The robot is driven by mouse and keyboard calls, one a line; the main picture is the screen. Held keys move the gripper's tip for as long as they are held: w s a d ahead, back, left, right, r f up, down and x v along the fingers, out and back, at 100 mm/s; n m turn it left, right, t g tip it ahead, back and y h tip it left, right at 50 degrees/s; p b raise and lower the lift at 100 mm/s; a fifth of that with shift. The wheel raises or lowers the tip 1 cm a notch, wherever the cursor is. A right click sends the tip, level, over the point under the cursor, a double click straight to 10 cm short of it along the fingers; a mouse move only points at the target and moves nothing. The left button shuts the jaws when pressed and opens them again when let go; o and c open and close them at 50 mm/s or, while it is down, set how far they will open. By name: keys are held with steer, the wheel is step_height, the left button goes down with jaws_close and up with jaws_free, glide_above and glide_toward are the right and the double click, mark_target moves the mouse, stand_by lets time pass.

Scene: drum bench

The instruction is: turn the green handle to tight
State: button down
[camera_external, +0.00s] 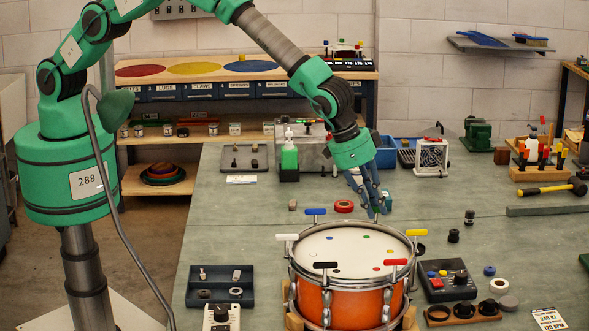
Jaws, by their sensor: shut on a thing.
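An orange drum (340,302) with a white head (345,252) stands on the bench. T-handles stand around its rim: white (287,237), blue (316,211), black (325,265), red (395,262) and yellow (416,232). My gripper (377,210) points down at the drum's far right rim, between the blue and yellow handles. It is shut on the green handle (387,203), which is mostly hidden by the fingers. How far the handle is turned cannot be told from this view.
A red tape roll (344,206) lies just behind the drum, left of my gripper. A green bottle (289,154) stands farther back. A dark control box (446,280) is right of the drum, and a dark tray (220,285) is left. The bench at centre left is clear.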

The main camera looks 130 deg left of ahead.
steer(key=m+h, duration=0.1)
steer(key=m, duration=0.2)
steer(key=shift+s+t+b, duration=0.1)
steer(key=shift+t+b, duration=0.2)
steer(key=m+h+b, duration=0.1)
steer(key=m, duration=0.1)
steer(key=m+b, duration=0.2)
steer(key=shift+s+a+f+h, duration=0.1)
steer(key=shift+a+f+h, duration=0.1)
steer(key=shift+h, duration=0.2)
steer(key=m+h+b, duration=0.1)
steer(key=m+b, duration=0.3)
steer(key=shift+b, duration=0.3)
steer(key=shift+s+a+r+m+g+h+b, duration=0.1)
steer(key=shift+m+g+h+b, duration=0.15)
steer(key=shift+m+h+b, duration=0.65)
steer(key=shift+a+r+m+g+h+b, duration=0.1)
steer(key=shift+m+g+b, duration=0.2)
steer(key=shift+m, duration=1.2)
steer(key=c, duration=1.7)
jaws_free()
steer(key=shift+o, duration=0.2)
